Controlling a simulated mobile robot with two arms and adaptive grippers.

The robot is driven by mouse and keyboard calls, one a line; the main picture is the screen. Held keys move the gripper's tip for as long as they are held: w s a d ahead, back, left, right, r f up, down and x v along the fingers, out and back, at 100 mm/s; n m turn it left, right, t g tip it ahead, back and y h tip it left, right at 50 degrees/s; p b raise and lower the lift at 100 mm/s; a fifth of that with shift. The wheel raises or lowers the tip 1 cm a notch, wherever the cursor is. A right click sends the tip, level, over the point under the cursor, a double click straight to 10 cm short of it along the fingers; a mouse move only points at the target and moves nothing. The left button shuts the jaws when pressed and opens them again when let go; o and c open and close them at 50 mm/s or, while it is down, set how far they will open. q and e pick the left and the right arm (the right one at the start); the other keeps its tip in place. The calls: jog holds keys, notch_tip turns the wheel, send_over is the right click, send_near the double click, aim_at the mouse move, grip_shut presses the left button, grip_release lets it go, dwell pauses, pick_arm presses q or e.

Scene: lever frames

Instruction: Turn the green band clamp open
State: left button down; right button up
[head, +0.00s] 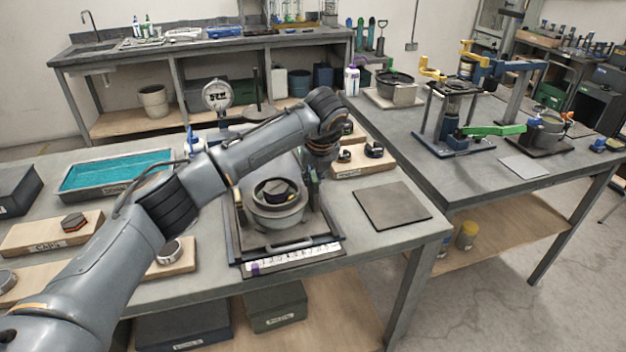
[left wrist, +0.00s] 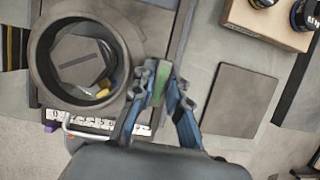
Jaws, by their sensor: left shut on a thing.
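A grey round pot (head: 277,217) stands on a dark framed base (head: 290,240) on the near bench, with a dark hexagonal piece (head: 279,190) inside. In the left wrist view the pot's rim (left wrist: 43,70) is at the upper left. The green handle of the band clamp (left wrist: 159,92) stands beside the pot's right side. My left gripper (left wrist: 161,84) is shut on this green handle, with blue-grey fingers on both sides of it. In the head view my left gripper (head: 315,180) points down at the pot's right side. The band itself is mostly hidden. My right gripper is out of view.
A dark square plate (head: 392,206) lies right of the base. A wooden block with black knobs (head: 362,165) stands behind it. A dial gauge (head: 217,96) and a teal tray (head: 115,172) are farther left. Another green lever (head: 495,130) is on the right bench.

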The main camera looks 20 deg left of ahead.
pick_arm(q)
jog(key=shift+n, duration=0.3)
jog(key=c, duration=1.3)
grip_release()
